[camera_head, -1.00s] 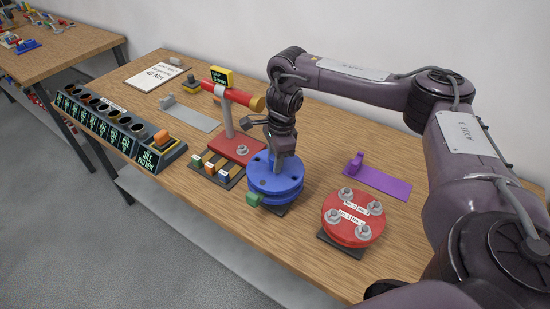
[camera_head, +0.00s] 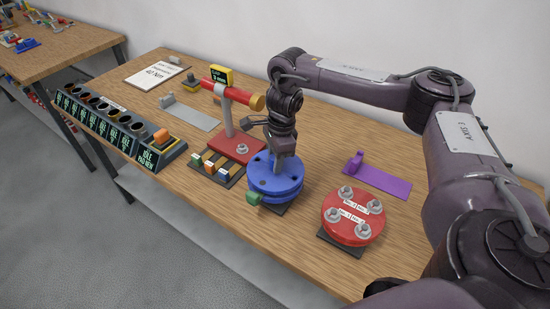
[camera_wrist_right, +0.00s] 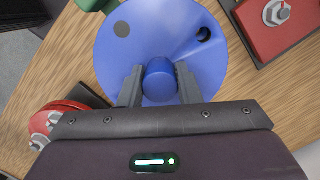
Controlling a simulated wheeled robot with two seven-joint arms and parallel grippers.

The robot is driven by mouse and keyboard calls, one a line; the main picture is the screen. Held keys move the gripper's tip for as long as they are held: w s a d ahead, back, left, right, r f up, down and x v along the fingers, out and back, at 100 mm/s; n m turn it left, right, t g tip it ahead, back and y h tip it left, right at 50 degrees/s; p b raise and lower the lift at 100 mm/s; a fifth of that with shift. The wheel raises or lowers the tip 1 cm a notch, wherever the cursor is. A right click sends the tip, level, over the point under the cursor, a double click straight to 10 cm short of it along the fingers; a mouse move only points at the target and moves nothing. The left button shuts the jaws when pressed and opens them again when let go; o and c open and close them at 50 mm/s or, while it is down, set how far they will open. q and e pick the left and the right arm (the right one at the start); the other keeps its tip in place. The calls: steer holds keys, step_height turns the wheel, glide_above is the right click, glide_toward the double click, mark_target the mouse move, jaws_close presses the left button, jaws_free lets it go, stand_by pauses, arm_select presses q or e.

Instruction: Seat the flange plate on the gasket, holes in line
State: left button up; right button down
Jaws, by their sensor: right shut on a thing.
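The blue flange plate (camera_head: 270,182) sits on top of a blue round body (camera_head: 284,199) on the bench, roughly level. A green block (camera_head: 253,197) sticks out at the body's front left. My right gripper (camera_wrist_right: 160,88) is shut on the blue knob (camera_wrist_right: 160,72) at the plate's middle. In the right wrist view, two holes show in the plate (camera_wrist_right: 165,25): one looks flat dark grey, the other is black with a lighter blue part inside. The gasket is not visible; I cannot tell whether the holes line up. My left gripper is not in view.
A red flange (camera_head: 350,228) with several grey nuts stands to the right. Behind it lies a purple bracket (camera_head: 378,178). A red stand (camera_head: 234,147) with small coloured blocks is close on the left. A row of sockets (camera_head: 112,118) lines the bench's left edge.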

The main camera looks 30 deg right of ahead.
steer(key=shift+w+f+b, duration=0.1)
steer(key=shift+f+b, duration=0.4)
steer(key=shift+f, duration=0.2)
steer(key=c, duration=1)
jaws_free()
steer(key=shift+a, duration=0.1)
steer(key=shift+o, duration=0.2)
steer(key=shift+s+f, duration=0.1)
steer(key=shift+s, duration=0.1)
steer(key=shift+d+r+p, duration=0.2)
steer(key=shift+r+p, duration=0.85)
steer(key=shift+r, duration=0.3)
steer(key=shift+d+r+p, duration=0.15)
steer(key=shift+r+p, duration=0.85)
steer(key=shift+r, duration=0.4)
steer(key=shift+d+r+p, duration=0.2)
steer(key=shift+r+p, duration=0.85)
steer(key=shift+r, duration=0.3)
steer(key=shift+s+f, duration=0.1)
